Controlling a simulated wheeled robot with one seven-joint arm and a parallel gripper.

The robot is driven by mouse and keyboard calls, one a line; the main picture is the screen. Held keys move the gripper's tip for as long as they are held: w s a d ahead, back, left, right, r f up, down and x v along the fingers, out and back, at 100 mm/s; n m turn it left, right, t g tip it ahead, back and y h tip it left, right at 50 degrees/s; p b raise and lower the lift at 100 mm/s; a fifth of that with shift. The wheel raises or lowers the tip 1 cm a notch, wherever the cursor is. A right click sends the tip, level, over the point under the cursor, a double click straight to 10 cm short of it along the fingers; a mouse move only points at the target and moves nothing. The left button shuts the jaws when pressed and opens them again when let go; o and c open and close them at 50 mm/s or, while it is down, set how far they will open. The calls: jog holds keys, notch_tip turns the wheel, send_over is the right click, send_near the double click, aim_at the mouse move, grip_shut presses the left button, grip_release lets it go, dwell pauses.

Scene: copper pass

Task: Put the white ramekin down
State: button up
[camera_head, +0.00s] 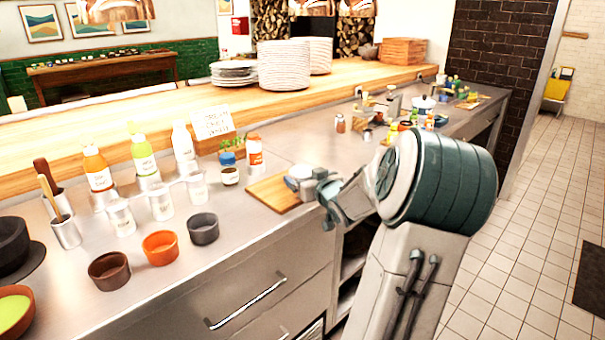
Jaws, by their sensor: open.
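The white ramekin (299,171) is small in view at the right part of a wooden board (268,194) on the steel counter. It appears upright, and its right side is partly hidden by my gripper. My gripper (317,187) reaches in from the right, low over the board's right edge. Its jaws are open and close beside the ramekin. Whether a finger touches the ramekin, and whether its base rests fully on the board, I cannot tell.
Grey (203,228), orange (160,247) and brown (109,270) bowls stand left of the board. Bottles (146,160), white cups (161,203) and a blue-lidded jar (229,170) stand behind them. Stacked plates (284,66) are on the wooden ledge. The board's left part is bare.

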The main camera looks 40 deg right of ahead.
jog(key=p+v, duration=0.1)
jog(key=v, duration=0.7)
jog(key=shift+s, duration=0.35)
jog(key=shift+a+r, duration=0.1)
jog(key=shift+a, duration=0.05)
jog(key=w+a+g+p, duration=0.1)
jog(key=a, duration=0.1)
jog(key=a+g+p, duration=0.1)
jog(key=a, duration=0.1)
jog(key=w+a+g+p, duration=0.1)
jog(key=a, duration=0.1)
jog(key=shift+w+a+r+h, duration=0.1)
jog(key=shift+w+r+h, duration=0.25)
jog(key=shift+h, duration=0.05)
jog(key=s+a+r+g+y+p, duration=0.1)
jog(key=s+a+g+p, duration=0.1)
jog(key=s+a, duration=0.4)
jog(key=s+a+r+n+g+y+p, duration=0.1)
jog(key=s+a+r+g+y+p, duration=0.1)
jog(key=a, duration=1)
jog(key=s+a+r+n+g+y+p, duration=0.1)
jog(key=s+a+g+p, duration=0.2)
jog(key=s+a, duration=0.6)
jog(key=a+g, duration=0.1)
jog(key=g, duration=0.1)
jog(key=shift+s+r+g+y, duration=0.2)
jog(key=shift+s+g+y, duration=0.1)
jog(key=shift+g, duration=0.1)
